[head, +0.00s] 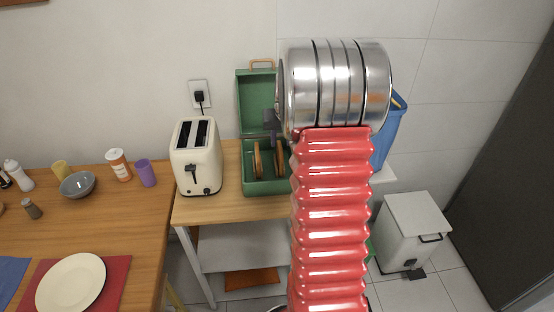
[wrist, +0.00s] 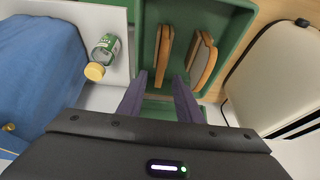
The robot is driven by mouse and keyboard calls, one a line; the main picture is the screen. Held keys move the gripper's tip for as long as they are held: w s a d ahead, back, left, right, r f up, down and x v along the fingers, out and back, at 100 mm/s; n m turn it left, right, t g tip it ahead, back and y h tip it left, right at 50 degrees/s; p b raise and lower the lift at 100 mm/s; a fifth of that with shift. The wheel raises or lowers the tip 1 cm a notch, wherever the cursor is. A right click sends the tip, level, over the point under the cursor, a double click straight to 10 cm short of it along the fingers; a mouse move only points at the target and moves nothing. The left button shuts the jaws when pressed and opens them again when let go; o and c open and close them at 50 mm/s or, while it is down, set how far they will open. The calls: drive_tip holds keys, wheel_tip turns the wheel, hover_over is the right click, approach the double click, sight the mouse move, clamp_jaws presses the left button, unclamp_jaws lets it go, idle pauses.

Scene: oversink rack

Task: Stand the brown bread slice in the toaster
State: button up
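The cream toaster (head: 197,158) stands on the wooden counter with two empty dark slots on top; it also shows at the right of the wrist view (wrist: 270,75). Two bread slices stand on edge in the green box right of it. In the wrist view, one is a brown slice (wrist: 164,52) and the other, nearer the toaster, has brown crust and a paler face (wrist: 204,62). In the head view they are the right slice (head: 280,158) and left slice (head: 257,160). My gripper (wrist: 160,88) is open and empty, its purple fingers over the box, near the slices' ends.
The green box (head: 265,187) has its lid raised behind. A bottle with a yellow cap (wrist: 104,54) and a blue bag (head: 392,130) are beside it. A white bin (head: 410,232) stands right. A table with a white plate (head: 70,283), cups and bowl is left.

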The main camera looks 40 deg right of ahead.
sight(280, 147)
drive_tip(key=shift+f, duration=0.1)
drive_tip(key=shift+x, duration=2.55)
drive_tip(key=shift+s+a, duration=0.1)
drive_tip(key=shift+a, duration=0.05)
drive_tip(key=shift+c, duration=0.3)
clamp_jaws()
